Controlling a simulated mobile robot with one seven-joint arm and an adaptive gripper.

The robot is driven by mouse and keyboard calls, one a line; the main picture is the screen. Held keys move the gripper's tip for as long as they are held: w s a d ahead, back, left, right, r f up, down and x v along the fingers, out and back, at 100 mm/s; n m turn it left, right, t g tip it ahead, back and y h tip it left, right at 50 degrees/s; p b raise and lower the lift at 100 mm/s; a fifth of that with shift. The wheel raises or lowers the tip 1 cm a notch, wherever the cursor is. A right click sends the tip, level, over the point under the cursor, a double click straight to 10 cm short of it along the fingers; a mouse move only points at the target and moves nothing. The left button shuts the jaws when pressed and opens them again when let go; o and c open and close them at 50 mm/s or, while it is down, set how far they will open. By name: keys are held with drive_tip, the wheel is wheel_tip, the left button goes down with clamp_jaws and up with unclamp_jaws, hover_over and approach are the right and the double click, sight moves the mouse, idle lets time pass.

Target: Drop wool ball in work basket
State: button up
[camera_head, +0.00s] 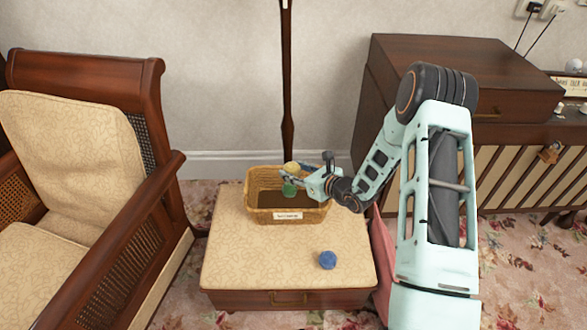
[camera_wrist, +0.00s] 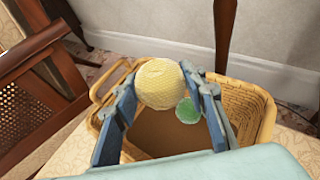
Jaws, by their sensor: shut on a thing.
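The wicker work basket (camera_head: 288,215) stands on the cushioned stool, with a small white label on its front. Its rim also shows in the wrist view (camera_wrist: 250,105). My gripper (camera_head: 290,178) is over the basket. In the wrist view my gripper (camera_wrist: 168,95) is shut on a cream-yellow wool ball (camera_wrist: 159,82), held above the basket's opening. A green ball (camera_wrist: 187,111) shows below and beyond it, apparently inside the basket. A blue wool ball (camera_head: 327,260) lies on the stool cushion, in front of the basket and to its right.
The patterned cushioned stool (camera_head: 235,262) has free room around the blue ball. A wooden armchair (camera_head: 95,130) stands at the left. A dark wooden cabinet (camera_head: 450,75) stands at the right, and a thin wooden pole (camera_head: 287,100) rises behind the basket.

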wheel_tip(320, 180, down, 3)
drive_tip(key=shift+f+b, duration=0.15)
drive_tip(key=shift+b, duration=0.6)
drive_tip(key=o, duration=1.2)
drive_tip(key=v, duration=1.2)
